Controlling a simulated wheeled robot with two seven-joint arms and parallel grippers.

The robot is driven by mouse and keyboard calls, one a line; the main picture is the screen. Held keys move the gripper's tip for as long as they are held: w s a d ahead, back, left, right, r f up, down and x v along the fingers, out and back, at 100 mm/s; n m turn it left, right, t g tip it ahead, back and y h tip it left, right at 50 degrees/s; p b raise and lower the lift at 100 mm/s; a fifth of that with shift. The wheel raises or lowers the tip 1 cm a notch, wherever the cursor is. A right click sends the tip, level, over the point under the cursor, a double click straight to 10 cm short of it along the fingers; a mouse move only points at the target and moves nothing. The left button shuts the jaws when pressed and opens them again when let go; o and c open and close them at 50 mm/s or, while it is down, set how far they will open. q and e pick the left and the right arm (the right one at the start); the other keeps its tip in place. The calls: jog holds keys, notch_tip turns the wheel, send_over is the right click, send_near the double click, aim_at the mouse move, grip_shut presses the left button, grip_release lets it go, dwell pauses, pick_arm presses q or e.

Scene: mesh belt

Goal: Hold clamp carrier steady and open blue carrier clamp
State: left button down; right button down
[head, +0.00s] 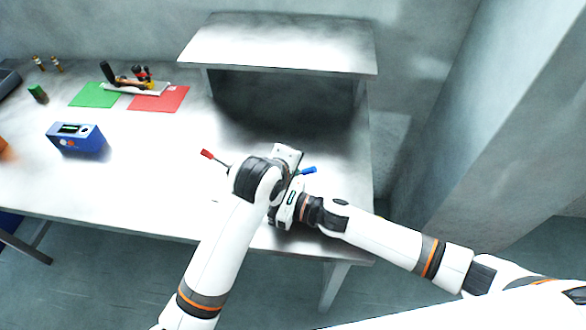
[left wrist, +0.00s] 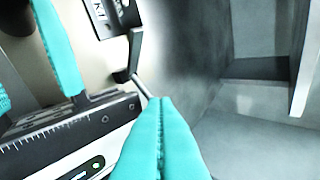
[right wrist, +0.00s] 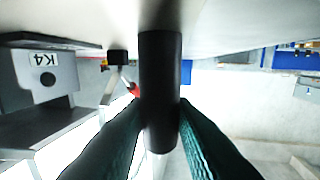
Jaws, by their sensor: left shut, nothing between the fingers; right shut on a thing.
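The clamp carrier (head: 288,154) stands near the table's front right, mostly hidden behind my arms in the head view. Its blue clamp handle (head: 308,170) sticks out to the right and a red handle (head: 207,154) to the left. My left gripper (left wrist: 160,105) is shut and empty, its tips beside a metal lever (left wrist: 143,86) coming from a black block; I cannot tell whether they touch. The blue grip is not visible there. My right gripper (right wrist: 160,125) is shut on a black cylindrical post (right wrist: 160,75). A plate marked K4 (right wrist: 47,75) shows beside it.
A raised shelf (head: 280,45) stands behind the carrier. At the left are a blue box (head: 77,140), a green mat (head: 95,95) and a red mat (head: 160,98), with a rack of tools (head: 135,88) across them.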

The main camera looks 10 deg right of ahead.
pick_arm(q)
jog(key=v, duration=1.2)
pick_arm(e)
jog(key=c, duration=1.1)
grip_release()
